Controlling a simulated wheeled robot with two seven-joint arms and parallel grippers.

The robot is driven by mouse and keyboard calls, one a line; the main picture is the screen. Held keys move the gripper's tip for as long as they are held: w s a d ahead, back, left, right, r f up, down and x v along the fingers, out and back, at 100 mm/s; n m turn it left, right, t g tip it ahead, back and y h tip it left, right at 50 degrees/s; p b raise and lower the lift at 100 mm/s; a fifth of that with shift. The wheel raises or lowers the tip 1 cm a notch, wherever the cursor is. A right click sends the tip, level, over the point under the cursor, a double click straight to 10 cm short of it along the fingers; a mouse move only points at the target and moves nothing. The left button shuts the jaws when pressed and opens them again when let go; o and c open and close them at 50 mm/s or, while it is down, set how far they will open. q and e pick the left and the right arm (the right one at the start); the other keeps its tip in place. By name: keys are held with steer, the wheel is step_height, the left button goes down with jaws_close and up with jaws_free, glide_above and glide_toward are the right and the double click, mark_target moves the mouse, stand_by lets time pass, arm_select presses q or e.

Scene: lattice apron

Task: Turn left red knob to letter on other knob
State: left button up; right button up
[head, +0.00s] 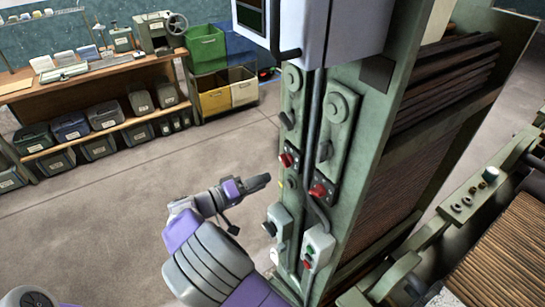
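The left red knob (286,160) sits on a small dark plate on the green machine post. The other red knob (319,191) sits lower and to the right, on a similar plate. Letters around the knobs are too small to read. My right gripper (261,182), purple and grey with dark fingers, points right toward the post, just below and left of the left red knob. It appears apart from the knob. I cannot tell whether its fingers are open or shut; nothing shows held in them. My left gripper is not in view.
The post (347,150) also carries a vertical conduit, grey levers and a box with green and red buttons (318,246). A grey-white cabinet (330,30) overhangs above. A workbench (90,80) with bins stands at the back left. The floor (130,190) between is clear.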

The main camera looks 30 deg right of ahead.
mark_target(283, 163)
steer(key=shift+m+h, duration=0.4)
steer(key=shift+m, duration=0.1)
steer(key=d+r, duration=0.1)
steer(key=d, duration=0.1)
steer(key=d+r, duration=0.1)
steer(key=d, duration=0.1)
steer(key=d+r, duration=0.1)
steer(key=d, duration=0.1)
steer(key=shift+w+d, duration=0.35)
steer(key=shift+d, duration=0.05)
steer(key=shift+c, duration=0.3)
jaws_close()
